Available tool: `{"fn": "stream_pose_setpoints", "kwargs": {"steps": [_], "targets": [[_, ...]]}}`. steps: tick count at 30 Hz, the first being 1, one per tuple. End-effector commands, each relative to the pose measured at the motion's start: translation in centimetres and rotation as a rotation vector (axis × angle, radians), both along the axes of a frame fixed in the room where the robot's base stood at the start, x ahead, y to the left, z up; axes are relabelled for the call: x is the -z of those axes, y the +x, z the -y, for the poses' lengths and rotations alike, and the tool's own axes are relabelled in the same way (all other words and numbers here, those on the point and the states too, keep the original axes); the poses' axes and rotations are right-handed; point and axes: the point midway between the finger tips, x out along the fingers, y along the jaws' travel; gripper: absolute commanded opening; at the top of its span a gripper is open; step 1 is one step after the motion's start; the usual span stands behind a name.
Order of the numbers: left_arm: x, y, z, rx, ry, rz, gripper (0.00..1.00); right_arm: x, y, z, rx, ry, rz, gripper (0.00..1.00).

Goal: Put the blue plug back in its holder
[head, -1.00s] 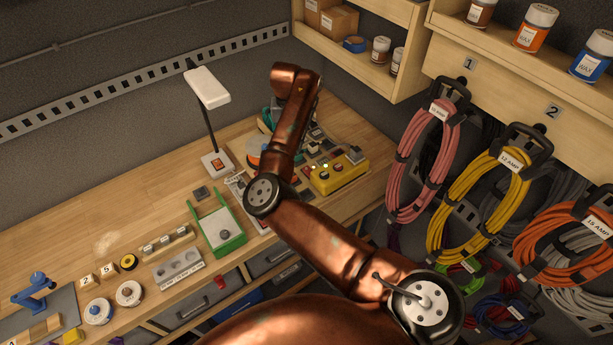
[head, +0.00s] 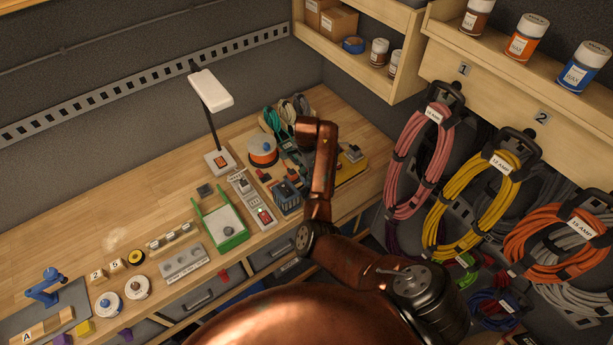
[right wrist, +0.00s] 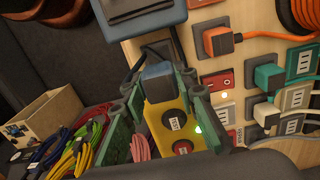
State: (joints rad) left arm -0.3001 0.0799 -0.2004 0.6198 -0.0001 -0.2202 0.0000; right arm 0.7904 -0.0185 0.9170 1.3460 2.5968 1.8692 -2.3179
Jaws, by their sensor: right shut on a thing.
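In the right wrist view the blue plug (right wrist: 157,80) sits between the green-padded fingers of my right gripper (right wrist: 160,88), which is shut on it. The plug is in front of a yellow box with buttons (right wrist: 172,122); I cannot tell whether they touch. In the head view my right arm (head: 318,170) reaches over the bench's right end and hides the gripper and plug. I cannot tell which part is the plug's holder. My left gripper is in neither current view.
A socket panel beside the gripper carries an orange plug (right wrist: 218,41), a teal plug (right wrist: 268,78) and a red switch (right wrist: 224,81). A blue-grey box (right wrist: 145,10) stands close by. A lamp (head: 210,90) and a green-framed tray (head: 224,226) stand left. Coiled cords (head: 420,150) hang right.

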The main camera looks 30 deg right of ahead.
Motion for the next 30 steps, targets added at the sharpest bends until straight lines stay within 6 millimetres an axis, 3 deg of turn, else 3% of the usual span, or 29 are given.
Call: {"fn": "stream_pose_setpoints", "kwargs": {"steps": [17, 30], "targets": [[0.4, 0.0, 0.0, 0.000, 0.000, 0.001, 0.00, 0.6, -0.1, 0.0, -0.018, -0.001, 0.000, 0.00], [3.6, 0.0, 0.0, 0.000, 0.000, 0.000, 0.00, 4.3, -0.1, 0.0, -0.017, -0.001, 0.000, 0.00]]}}
